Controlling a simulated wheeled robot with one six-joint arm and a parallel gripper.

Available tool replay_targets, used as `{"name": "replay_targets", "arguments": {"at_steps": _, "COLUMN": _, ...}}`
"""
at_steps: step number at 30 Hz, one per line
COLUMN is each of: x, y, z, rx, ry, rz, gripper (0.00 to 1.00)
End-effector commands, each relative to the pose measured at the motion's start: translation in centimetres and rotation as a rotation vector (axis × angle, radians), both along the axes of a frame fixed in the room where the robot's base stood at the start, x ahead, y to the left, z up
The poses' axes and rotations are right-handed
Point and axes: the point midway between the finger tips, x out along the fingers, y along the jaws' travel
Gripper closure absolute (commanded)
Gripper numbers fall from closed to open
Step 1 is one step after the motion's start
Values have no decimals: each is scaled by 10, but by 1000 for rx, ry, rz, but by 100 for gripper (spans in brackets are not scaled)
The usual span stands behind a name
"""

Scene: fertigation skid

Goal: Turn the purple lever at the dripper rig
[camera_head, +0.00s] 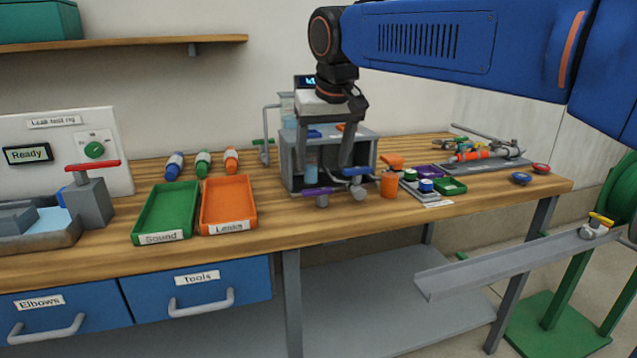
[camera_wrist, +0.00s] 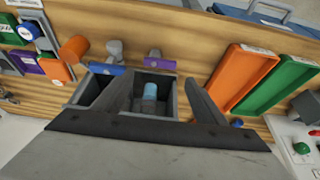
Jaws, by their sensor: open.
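The purple lever (camera_head: 319,191) sits on a small grey valve at the lower front of the grey dripper rig (camera_head: 287,160). It lies roughly crosswise in the head view. In the wrist view the purple lever (camera_wrist: 160,64) shows just beyond the fingertips, between their lines. A blue lever (camera_head: 357,171) on a similar valve is to its right; in the wrist view that blue lever (camera_wrist: 106,69) is to its left. My gripper (camera_head: 325,172) is open and empty, pointing down over the rig. In the wrist view my gripper (camera_wrist: 159,80) has its fingers wide apart, with no visible contact with the lever.
An orange cup (camera_head: 389,184) stands right of the blue lever, near small colored blocks and trays. A green tray (camera_head: 136,222) and an orange tray (camera_head: 204,213) lie to the left. A metal chute (camera_head: 500,263) projects at lower right. Bench between orange tray and rig is clear.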

Motion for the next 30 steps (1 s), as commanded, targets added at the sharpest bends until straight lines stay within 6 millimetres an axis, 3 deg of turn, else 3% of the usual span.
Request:
{"name": "replay_targets", "arguments": {"at_steps": 6, "x": 14, "y": 4, "z": -37, "rx": -1, "ry": 3, "rz": -1, "gripper": 34}}
{"name": "replay_targets", "arguments": {"at_steps": 13, "x": 26, "y": 7, "z": -67, "rx": -1, "ry": 3, "rz": -1, "gripper": 34}}
{"name": "replay_targets", "arguments": {"at_steps": 19, "x": 31, "y": 9, "z": -78, "rx": 0, "ry": 1, "rz": 0, "gripper": 34}}
{"name": "replay_targets", "arguments": {"at_steps": 28, "x": 32, "y": 9, "z": -79, "rx": 0, "ry": 0, "rz": 0, "gripper": 34}}
{"name": "replay_targets", "arguments": {"at_steps": 30, "x": 32, "y": 9, "z": -79, "rx": 0, "ry": 0, "rz": 0, "gripper": 49}}
